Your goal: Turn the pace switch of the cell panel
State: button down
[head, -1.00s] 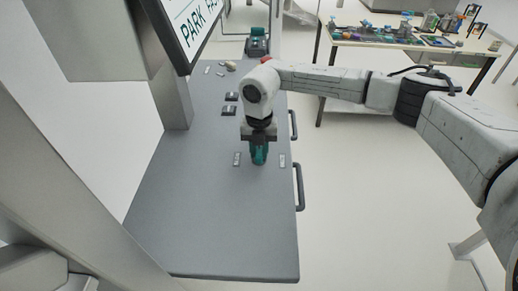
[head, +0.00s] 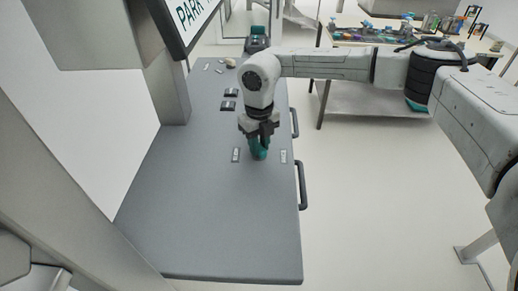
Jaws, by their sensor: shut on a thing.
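The cell panel (head: 210,215) is a long grey console top running away from me. My gripper (head: 259,150) points down at its middle and is shut on a teal knob, the pace switch (head: 260,154). The jaws cover much of the switch. One small plate (head: 235,155) sits to the left of the switch and another plate (head: 284,156) to the right; their lettering is too small to read.
A screen (head: 187,18) hangs at upper left. A cluttered workbench (head: 400,40) stands at the back right. The near panel is clear.

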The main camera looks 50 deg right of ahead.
aim_at(260, 146)
jog(key=n+b, duration=0.3)
jog(key=n, duration=0.2)
jog(key=shift+f+n, duration=0.1)
jog(key=shift+n, duration=0.2)
jog(key=n+b, duration=0.3)
jog(key=n, duration=0.2)
jog(key=shift+n, duration=0.4)
jog(key=c, duration=0.9)
grip_release()
notch_tip(260, 146, up, 11)
jog(key=shift+r+b, duration=0.1)
jog(key=shift+b, duration=0.65)
